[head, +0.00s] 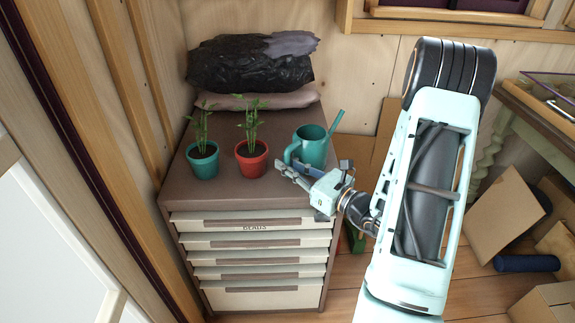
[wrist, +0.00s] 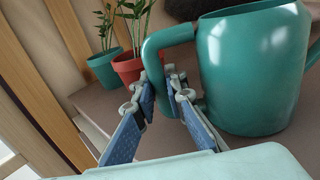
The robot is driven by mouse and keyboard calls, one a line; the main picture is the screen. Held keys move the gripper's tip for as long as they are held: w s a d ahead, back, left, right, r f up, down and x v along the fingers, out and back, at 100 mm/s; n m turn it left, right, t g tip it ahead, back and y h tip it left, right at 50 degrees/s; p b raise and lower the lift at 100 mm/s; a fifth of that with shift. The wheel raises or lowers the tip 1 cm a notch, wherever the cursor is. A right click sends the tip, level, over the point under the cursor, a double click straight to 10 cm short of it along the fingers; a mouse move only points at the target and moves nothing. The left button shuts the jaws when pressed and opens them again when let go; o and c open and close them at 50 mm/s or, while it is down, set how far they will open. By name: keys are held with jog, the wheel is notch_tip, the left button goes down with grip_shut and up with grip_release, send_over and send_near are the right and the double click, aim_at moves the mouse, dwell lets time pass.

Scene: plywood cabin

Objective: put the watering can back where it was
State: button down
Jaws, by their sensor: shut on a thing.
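The teal watering can (head: 313,149) is at the right side of the brown cabinet top (head: 241,190), its spout pointing up and right in the head view. In the wrist view the can (wrist: 255,70) is large at the right and looks upright. Its handle (wrist: 166,42) curves down between my gripper's fingers. My gripper (wrist: 160,93) is shut on the lower part of the handle. In the head view my gripper (head: 291,171) is at the can's front left. I cannot tell whether the can's base touches the cabinet top.
A teal pot (head: 203,164) and a red pot (head: 251,160), each with a green plant, stand left of the can. Black bags (head: 245,65) and a pinkish sack (head: 270,98) lie behind. The front left of the cabinet top is clear. Cardboard boxes (head: 506,205) lie on the floor at right.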

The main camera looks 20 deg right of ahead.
jog(key=c, duration=2)
grip_release()
jog(key=shift+f, duration=0.1)
jog(key=shift+o, duration=0.2)
jog(key=shift+r, duration=0.25)
jog(key=p+v, duration=0.1)
jog(key=v, duration=1.1)
